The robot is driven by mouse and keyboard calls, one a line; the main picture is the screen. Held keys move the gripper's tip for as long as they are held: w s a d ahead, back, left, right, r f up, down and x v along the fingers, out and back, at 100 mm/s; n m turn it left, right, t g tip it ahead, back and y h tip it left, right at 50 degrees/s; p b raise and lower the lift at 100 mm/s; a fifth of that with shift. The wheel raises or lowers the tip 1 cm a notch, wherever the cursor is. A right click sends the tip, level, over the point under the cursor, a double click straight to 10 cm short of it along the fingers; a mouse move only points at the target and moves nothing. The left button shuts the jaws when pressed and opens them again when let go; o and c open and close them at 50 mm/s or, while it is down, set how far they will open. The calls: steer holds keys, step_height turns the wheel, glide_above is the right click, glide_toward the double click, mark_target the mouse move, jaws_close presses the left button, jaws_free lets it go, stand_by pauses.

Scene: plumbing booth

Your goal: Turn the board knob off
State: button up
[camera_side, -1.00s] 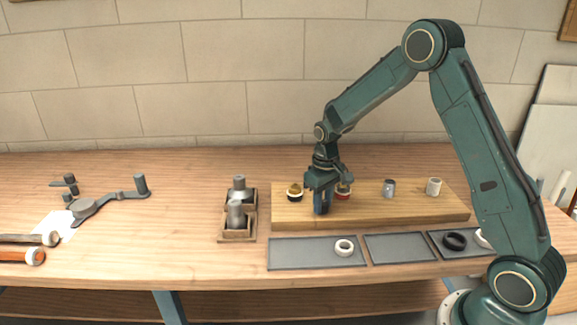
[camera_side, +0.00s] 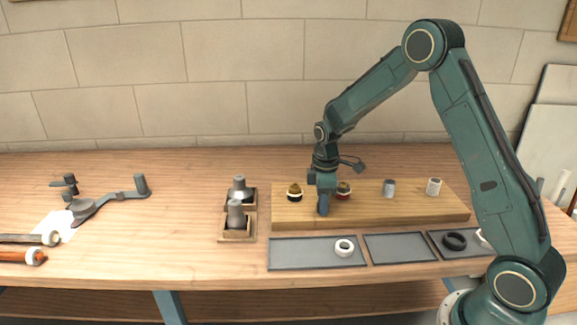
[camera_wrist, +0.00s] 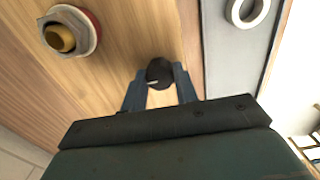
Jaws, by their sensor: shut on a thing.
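The black board knob (camera_wrist: 160,73) shows in the wrist view between the two blue fingers of my gripper (camera_wrist: 159,88). A short pale mark on the knob points toward the left finger. My gripper is shut on the knob. In the side view my gripper (camera_side: 323,205) points straight down at the front part of the wooden board (camera_side: 420,208), and its fingers hide the knob there.
On the board stand a brass-topped fitting (camera_side: 295,192), a red-ringed fitting (camera_side: 343,190) close to my gripper, a grey cylinder (camera_side: 389,188) and a white cup-like piece (camera_side: 434,187). A white ring (camera_side: 344,247) lies on a grey mat (camera_side: 300,254) in front.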

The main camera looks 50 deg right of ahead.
steer(key=shift+n, duration=0.3)
steer(key=o, duration=1)
steer(key=shift+r, duration=0.1)
step_height(320, 180, up, 14)
steer(key=shift+f, duration=0.15)
stand_by(0.5)
